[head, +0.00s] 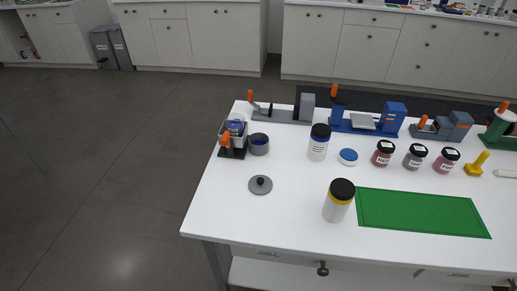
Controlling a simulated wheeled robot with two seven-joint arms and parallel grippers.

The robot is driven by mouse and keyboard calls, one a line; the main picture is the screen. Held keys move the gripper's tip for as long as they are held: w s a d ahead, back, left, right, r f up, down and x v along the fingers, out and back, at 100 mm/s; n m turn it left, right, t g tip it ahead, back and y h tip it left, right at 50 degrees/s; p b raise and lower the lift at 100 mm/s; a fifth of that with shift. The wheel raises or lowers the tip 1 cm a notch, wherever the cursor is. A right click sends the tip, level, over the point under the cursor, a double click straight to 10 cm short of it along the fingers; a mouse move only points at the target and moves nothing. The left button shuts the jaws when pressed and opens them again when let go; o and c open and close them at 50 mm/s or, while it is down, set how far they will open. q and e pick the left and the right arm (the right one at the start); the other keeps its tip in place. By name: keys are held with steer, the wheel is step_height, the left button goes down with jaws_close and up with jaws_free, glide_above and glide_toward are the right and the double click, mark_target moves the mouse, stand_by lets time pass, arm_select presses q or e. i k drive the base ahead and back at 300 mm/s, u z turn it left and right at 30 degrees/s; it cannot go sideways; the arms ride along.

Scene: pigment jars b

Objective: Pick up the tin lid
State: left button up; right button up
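A round grey lid with a black knob (260,185), which looks like the tin lid, lies flat on the white table (225,205) near its left side. An open grey tin with a blue inside (258,145) stands just behind it, apart from it. Neither my left nor my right gripper shows in the head view.
A white bottle with a black cap and yellow band (337,204) stands to the lid's right, beside a green mat (420,213). Behind are another bottle (318,146), a blue-topped disc (348,156), labelled jars (383,154) and clamp-like devices (368,121). Around the lid is clear.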

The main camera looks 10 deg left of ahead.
mark_target(260, 185)
steer(key=z, duration=3.2)
steer(key=k, duration=1.85)
steer(key=u, duration=1.05)
